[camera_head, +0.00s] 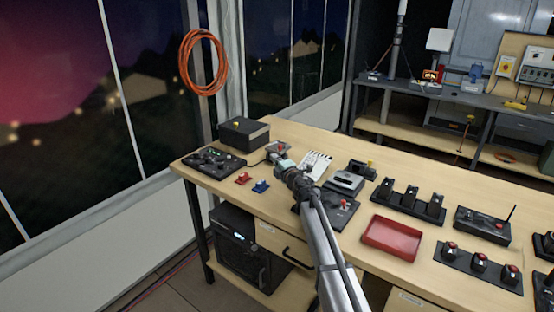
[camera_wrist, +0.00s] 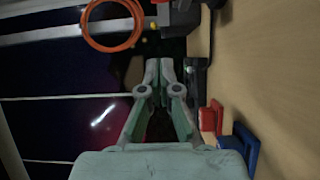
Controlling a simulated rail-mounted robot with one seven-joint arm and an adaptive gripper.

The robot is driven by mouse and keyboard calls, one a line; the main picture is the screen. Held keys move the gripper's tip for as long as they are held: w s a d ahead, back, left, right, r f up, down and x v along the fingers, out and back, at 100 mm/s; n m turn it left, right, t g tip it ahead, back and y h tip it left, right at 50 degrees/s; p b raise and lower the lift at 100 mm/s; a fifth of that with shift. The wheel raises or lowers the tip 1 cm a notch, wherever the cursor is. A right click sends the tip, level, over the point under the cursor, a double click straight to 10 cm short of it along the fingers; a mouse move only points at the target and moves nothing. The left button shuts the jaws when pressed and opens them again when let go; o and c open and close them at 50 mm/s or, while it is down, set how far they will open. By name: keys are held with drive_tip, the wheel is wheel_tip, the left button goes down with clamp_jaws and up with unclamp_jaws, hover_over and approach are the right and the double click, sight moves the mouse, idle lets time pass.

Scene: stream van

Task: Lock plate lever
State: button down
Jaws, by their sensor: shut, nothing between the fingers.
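No part in view can be clearly told as the plate lever. A dark plate with a red knob (camera_head: 345,203) lies beside my arm in the head view, partly hidden by it.
A red piece (camera_head: 243,178) and a blue piece (camera_head: 261,186) lie at the bench's front left, beside a black control panel (camera_head: 207,160) and a black box (camera_head: 244,133). A red tray (camera_head: 391,238) and several switch units (camera_head: 410,200) occupy the right. An orange cable coil (camera_head: 203,62) hangs behind.

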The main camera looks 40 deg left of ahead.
drive_tip(key=x, duration=0.8)
drive_tip(key=shift+w+p, duration=0.1)
drive_tip(key=shift+p, duration=0.25)
drive_tip(key=shift+w+d, duration=1.05)
drive_tip(key=shift+w, duration=0.1)
drive_tip(key=shift+w+d, duration=0.25)
drive_tip(key=shift+w, duration=0.05)
drive_tip(key=shift+w+d+p, duration=0.1)
drive_tip(key=shift+p, duration=0.35)
